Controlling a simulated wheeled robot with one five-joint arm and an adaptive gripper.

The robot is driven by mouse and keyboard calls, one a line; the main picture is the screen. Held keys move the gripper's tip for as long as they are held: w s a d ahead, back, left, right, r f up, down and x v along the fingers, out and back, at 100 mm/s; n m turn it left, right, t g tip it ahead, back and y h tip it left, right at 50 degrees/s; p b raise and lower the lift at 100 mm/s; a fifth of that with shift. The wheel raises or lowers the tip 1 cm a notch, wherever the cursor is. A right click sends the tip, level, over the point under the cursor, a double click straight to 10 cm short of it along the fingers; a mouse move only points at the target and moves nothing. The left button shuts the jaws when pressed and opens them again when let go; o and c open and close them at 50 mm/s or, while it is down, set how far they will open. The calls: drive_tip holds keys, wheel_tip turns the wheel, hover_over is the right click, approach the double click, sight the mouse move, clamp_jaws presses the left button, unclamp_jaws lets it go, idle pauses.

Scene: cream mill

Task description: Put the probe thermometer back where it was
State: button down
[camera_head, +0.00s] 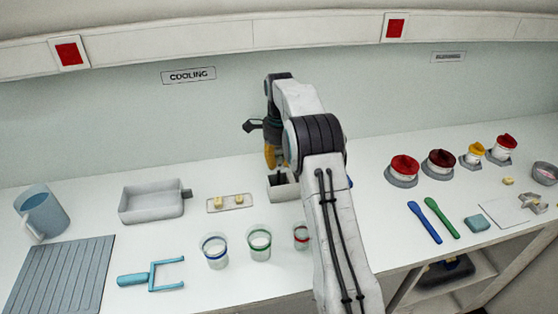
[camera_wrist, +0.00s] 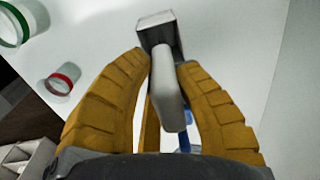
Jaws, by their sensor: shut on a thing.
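My gripper (camera_wrist: 165,62) has its yellow fingers closed on a pale, rounded, elongated thing, which I take to be the probe thermometer (camera_wrist: 168,95). In the head view the yellow fingers (camera_head: 270,156) show at the end of my arm, near the back wall. A small light grey box with a dark inside (camera_head: 281,190) stands just below them, partly hidden by my arm. In the wrist view a grey box-like shape with dark edges (camera_wrist: 157,30) is at the far end of the pale thing. I cannot tell whether it is part of it or a holder.
A grey tray (camera_head: 152,204) and a small plate with yellow pieces (camera_head: 230,203) lie to the left. Several ringed cups, such as the green-ringed cup (camera_head: 259,243), stand in front. Blue and green spatulas (camera_head: 441,217) lie on the right, with clear counter between.

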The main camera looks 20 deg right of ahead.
drive_tip(key=shift+f, duration=0.15)
drive_tip(key=c, duration=1)
unclamp_jaws()
drive_tip(key=shift+c, duration=0.2)
